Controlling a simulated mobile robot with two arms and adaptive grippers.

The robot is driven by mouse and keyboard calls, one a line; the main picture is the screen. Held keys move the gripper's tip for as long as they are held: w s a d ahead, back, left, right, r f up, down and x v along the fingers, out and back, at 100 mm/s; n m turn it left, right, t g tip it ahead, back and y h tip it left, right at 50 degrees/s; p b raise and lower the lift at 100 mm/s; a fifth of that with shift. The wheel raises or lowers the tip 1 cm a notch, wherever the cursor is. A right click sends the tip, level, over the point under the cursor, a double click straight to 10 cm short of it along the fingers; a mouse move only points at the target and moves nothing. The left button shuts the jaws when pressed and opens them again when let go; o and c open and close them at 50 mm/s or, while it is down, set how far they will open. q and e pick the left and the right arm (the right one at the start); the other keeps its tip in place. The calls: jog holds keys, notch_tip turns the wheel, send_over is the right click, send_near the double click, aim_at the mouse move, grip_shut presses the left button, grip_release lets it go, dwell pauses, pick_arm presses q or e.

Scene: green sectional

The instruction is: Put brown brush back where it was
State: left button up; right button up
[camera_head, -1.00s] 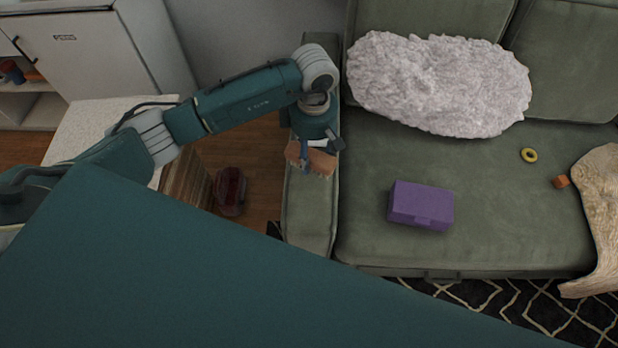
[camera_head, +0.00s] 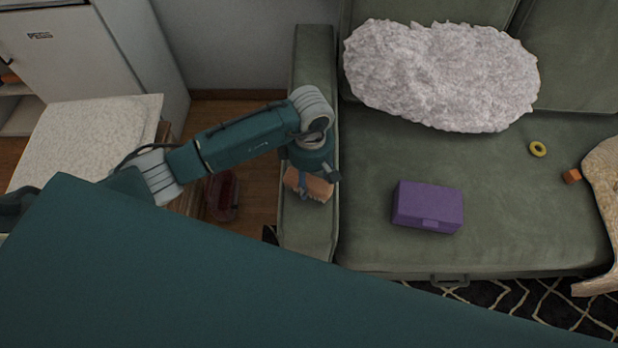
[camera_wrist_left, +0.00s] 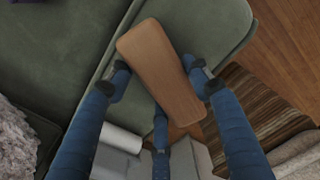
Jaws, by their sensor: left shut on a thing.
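The brown brush (camera_head: 309,184) is a brown block held at the sofa's left armrest in the head view. My left gripper (camera_head: 303,188) is shut on it, over the armrest (camera_head: 308,225). In the left wrist view the brush (camera_wrist_left: 160,70) lies between the blue fingers of my left gripper (camera_wrist_left: 160,85), with the armrest and floor behind it. I cannot tell whether the brush touches the armrest. My right gripper is not in view.
A purple box (camera_head: 428,206), a yellow ring (camera_head: 538,149) and an orange cube (camera_head: 572,176) lie on the green seat. A fluffy pale cushion (camera_head: 440,75) rests at the back. A dark red object (camera_head: 223,195) is on the floor left of the armrest.

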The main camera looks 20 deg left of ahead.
aim_at(310, 178)
pick_arm(q)
jog(key=shift+s+d+f, duration=0.1)
jog(key=shift+s, duration=0.05)
jog(key=o, duration=1)
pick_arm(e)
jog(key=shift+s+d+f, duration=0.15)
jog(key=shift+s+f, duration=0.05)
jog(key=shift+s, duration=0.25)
pick_arm(q)
notch_tip(310, 178, up, 11)
jog(key=p, duration=0.7)
jog(key=shift+r, duration=0.7)
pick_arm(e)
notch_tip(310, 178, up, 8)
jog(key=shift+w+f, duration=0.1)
